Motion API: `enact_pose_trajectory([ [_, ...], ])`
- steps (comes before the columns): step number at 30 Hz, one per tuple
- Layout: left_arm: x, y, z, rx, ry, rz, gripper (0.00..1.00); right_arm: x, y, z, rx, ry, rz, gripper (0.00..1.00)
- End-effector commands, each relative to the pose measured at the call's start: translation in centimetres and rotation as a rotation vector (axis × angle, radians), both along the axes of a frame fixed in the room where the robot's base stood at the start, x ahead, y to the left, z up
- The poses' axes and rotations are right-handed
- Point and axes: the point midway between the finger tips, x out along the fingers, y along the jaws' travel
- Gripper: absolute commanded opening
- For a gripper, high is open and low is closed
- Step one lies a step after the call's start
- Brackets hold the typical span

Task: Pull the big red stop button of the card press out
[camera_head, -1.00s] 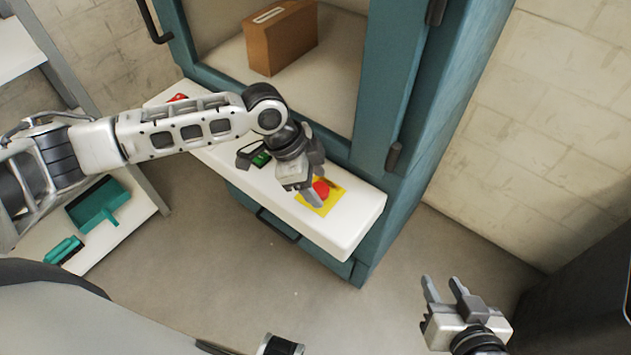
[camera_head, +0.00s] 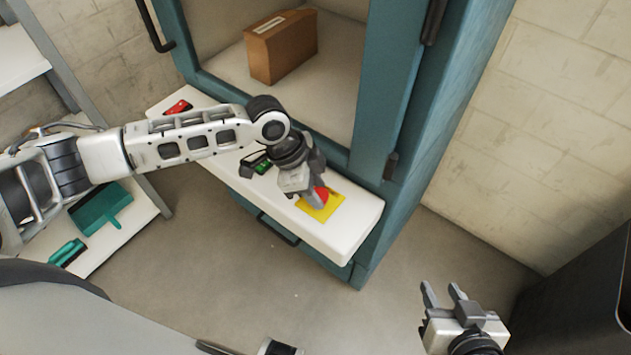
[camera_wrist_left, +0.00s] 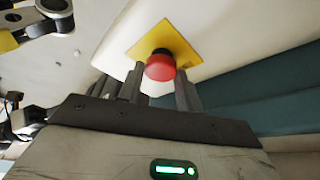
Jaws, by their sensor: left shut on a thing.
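The big red stop button (camera_head: 323,195) sits on a yellow plate (camera_head: 336,202) on the white ledge of the teal card press (camera_head: 440,130). My left gripper (camera_head: 319,196) is at the button, its fingers shut on it and hiding part of it in the head view. In the left wrist view the round red cap (camera_wrist_left: 160,66) lies between the two fingers (camera_wrist_left: 160,82), with a dark stem behind it on the yellow plate (camera_wrist_left: 147,42). My right gripper (camera_head: 443,290) is open and empty, low at the right, away from the press.
A brown box (camera_head: 282,48) stands behind the press opening. A green-lit control (camera_head: 263,166) and a red item (camera_head: 178,107) are further left on the ledge. A shelf at left holds a teal dustpan (camera_head: 102,208) and brush (camera_head: 68,252). Floor before the press is clear.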

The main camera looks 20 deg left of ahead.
Motion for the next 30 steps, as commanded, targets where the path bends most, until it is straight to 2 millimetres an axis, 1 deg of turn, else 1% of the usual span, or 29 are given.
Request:
enact_pose_trajectory([
  [1, 0.1, -0.1, 0.4, -0.005, -0.002, -0.001, 0.00, 0.0, 0.0, -0.4, -0.004, 0.006, 0.001, 0.36],
  [6, 0.2, -0.1, 0.5, -0.005, -0.005, -0.001, 0.00, 0.1, 0.0, -0.5, -0.005, 0.006, 0.003, 0.36],
  [7, 0.2, -0.1, 0.5, -0.005, -0.005, -0.001, 0.43, 0.1, 0.0, -0.5, -0.006, 0.006, 0.003, 0.36],
  [8, 0.2, -0.1, 0.5, -0.005, -0.005, -0.001, 0.52, 0.1, 0.0, -0.4, -0.005, 0.005, 0.003, 0.36],
  [9, 0.2, -0.1, 0.5, -0.005, -0.005, -0.001, 0.57, 0.2, 0.0, -0.4, -0.005, 0.005, 0.004, 0.36],
  [17, 0.1, 0.0, 0.4, -0.003, -0.004, 0.000, 0.57, 0.2, 0.0, -0.1, -0.004, -0.002, 0.006, 0.36],
  [20, 0.1, 0.2, 0.8, -0.002, -0.004, 0.000, 0.57, 0.2, 0.0, 0.0, -0.004, -0.003, 0.006, 0.36],
  [23, 0.1, 0.7, 2.1, -0.002, -0.007, 0.000, 0.57, 0.2, 0.0, 0.1, -0.005, -0.002, 0.006, 0.36],
  [25, -0.1, 1.2, 3.4, -0.001, -0.007, 0.000, 0.57, 0.2, 0.0, 0.2, -0.007, -0.002, 0.007, 0.36],
  [30, -0.4, 2.8, 7.2, -0.002, -0.008, 0.001, 0.57, 0.1, -0.1, 0.3, -0.013, 0.002, 0.008, 0.36],
])
